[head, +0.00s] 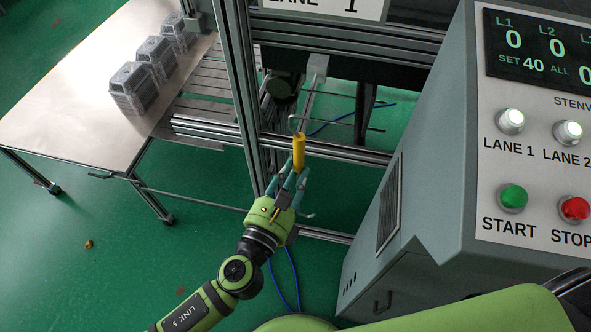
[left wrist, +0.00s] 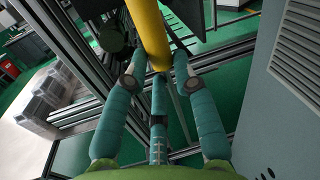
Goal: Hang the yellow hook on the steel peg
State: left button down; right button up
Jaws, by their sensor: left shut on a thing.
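The yellow hook (head: 299,150) shows in the head view as an upright yellow shaft standing up out of my left gripper (head: 292,176). The gripper's teal fingers are shut around its lower part. In the left wrist view the yellow shaft (left wrist: 148,32) runs up out of the picture from between the fingers of the left gripper (left wrist: 155,80). A thin steel peg (head: 309,98) comes from a grey block on the frame and ends just above the hook's top in the head view. I cannot tell whether they touch. My right gripper is not in view.
A metal frame (head: 240,90) stands around the peg, with an upright post just left of the hook. A grey control cabinet (head: 430,150) stands close on the right. A steel table (head: 70,110) with several grey blocks is at the left.

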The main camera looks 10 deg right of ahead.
pick_arm(q)
jog(key=x, duration=0.2)
jog(key=shift+w, duration=0.3)
jog(key=shift+w+d, duration=0.2)
jog(key=shift+w, duration=0.15)
jog(key=x, duration=0.4)
jog(key=shift+w+a+f+b, duration=0.1)
jog(key=shift+w+a+b, duration=0.15)
jog(key=shift+w+b, duration=0.1)
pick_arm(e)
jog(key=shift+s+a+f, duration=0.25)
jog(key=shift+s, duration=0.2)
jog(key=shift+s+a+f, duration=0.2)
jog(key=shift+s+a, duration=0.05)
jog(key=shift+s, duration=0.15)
pick_arm(q)
jog(key=shift+s+a, duration=0.1)
jog(key=shift+s, duration=0.05)
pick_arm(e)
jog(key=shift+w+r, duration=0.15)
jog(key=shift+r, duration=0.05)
